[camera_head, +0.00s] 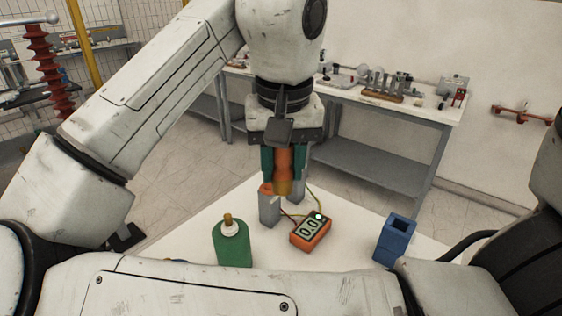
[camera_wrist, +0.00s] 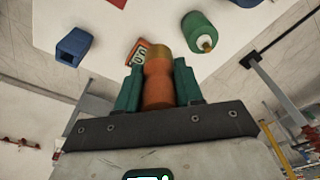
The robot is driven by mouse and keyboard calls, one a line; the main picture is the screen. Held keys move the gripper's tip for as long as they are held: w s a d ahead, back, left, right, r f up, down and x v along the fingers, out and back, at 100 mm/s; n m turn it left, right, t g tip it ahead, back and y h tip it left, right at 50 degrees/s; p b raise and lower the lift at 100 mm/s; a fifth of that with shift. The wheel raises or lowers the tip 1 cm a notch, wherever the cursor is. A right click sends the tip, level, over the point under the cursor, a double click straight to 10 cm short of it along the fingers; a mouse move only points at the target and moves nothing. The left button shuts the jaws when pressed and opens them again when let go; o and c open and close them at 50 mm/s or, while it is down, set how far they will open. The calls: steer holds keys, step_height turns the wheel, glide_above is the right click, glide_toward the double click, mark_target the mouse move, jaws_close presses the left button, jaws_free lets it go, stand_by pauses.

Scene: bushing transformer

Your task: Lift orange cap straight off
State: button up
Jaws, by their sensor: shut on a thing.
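My gripper (camera_head: 283,170) points down over the white table, its two green fingers shut on the orange cap (camera_head: 284,158). The cap is an upright orange cylinder with a brass-coloured lower end. In the wrist view the cap (camera_wrist: 158,88) sits between the fingers, brass end outward. In the head view its lower end overlaps the grey blocks (camera_head: 269,210) behind or below it; I cannot tell whether it touches them. Another orange piece (camera_head: 265,188) shows on top of the left grey block.
An orange meter (camera_head: 311,233) with a lit display and wires stands close by, right of the blocks. A green bottle (camera_head: 232,243) with a brass tip stands front left. A blue holder (camera_head: 394,240) stands at right. A workbench (camera_head: 420,112) is behind.

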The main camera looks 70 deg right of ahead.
steer(key=shift+r+p, duration=1.9)
steer(key=shift+r, duration=0.1)
